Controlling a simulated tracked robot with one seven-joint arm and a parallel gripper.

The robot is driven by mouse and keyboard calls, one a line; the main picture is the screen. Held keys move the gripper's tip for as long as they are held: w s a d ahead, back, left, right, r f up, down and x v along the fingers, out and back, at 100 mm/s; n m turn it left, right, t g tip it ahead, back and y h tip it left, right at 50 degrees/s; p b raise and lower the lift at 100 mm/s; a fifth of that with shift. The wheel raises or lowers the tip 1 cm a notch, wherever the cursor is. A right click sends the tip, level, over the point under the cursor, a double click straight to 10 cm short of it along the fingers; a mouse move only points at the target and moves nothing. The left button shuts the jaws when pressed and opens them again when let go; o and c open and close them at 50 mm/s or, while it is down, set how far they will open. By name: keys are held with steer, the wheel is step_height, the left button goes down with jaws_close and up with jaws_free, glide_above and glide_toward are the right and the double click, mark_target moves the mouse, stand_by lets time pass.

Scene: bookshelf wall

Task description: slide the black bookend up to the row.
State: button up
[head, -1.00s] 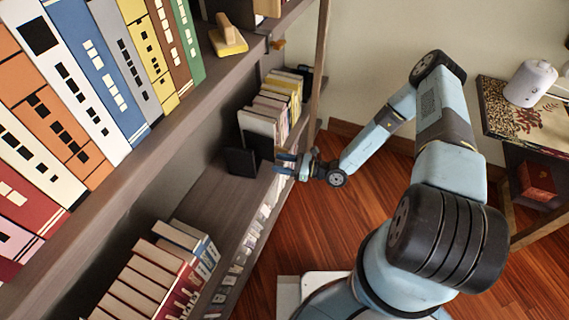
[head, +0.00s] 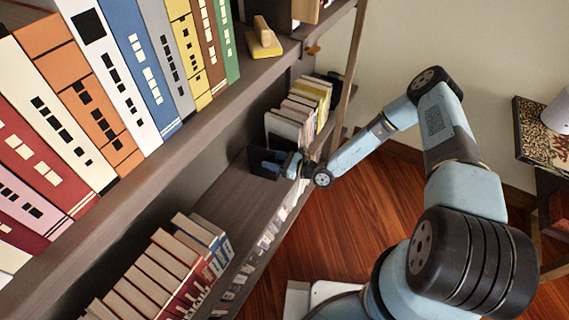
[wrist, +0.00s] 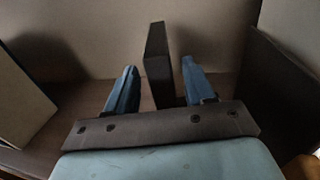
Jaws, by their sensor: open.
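The black bookend (head: 263,163) stands on the lower shelf, on the near side of the row of books (head: 303,108), with a gap between them that I cannot measure. My gripper (head: 291,165) is at the bookend's outer side and reaches into the shelf. In the wrist view, the bookend's dark upright plate (wrist: 158,65) shows nearly edge-on between the two blue fingertips of my gripper (wrist: 158,85). The fingers are open, with space on both sides of the plate. The bookend's foot is hard to make out.
A dark upright panel (wrist: 275,85) stands at right in the wrist view, and a pale one (wrist: 22,100) at left. The upper shelf (head: 205,130) with large books overhangs at left. More books (head: 165,265) stand nearer on the lower shelf. Bare shelf (head: 235,205) lies between.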

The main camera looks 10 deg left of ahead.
steer(key=shift+w+a, duration=0.15)
steer(key=shift+a, duration=0.4)
jaws_close()
stand_by(1.2)
